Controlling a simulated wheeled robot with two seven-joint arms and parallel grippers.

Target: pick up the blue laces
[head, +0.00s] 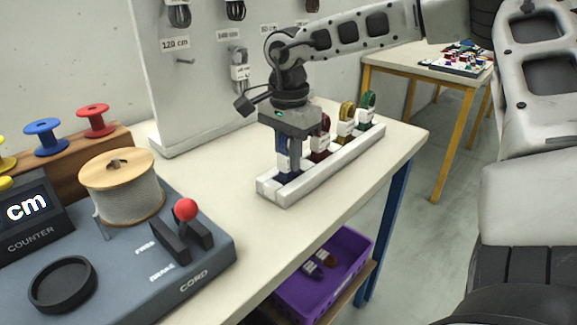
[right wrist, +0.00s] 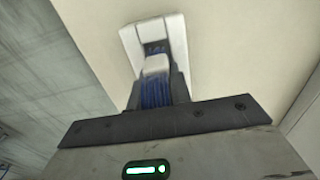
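The blue laces (head: 284,155) are a banded bundle standing in the front-left slot of a white rack (head: 335,163) on the table. In the right wrist view the blue laces (right wrist: 153,92), with a white band, sit between my right gripper's fingers. My right gripper (head: 292,158) points down over this end of the rack, with one finger on each side of the bundle. Whether the fingers press on it is hard to tell. Dark red (head: 320,147), yellow (head: 346,118) and green (head: 367,106) bundles stand behind in the same rack. My left gripper is not in view.
A grey cord counter machine (head: 120,245) with a spool (head: 122,185) and red-knobbed lever (head: 186,209) stands at the left. A pegboard (head: 210,70) with hanging laces rises behind. A purple crate (head: 322,280) sits below the table. Bare tabletop lies between machine and rack.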

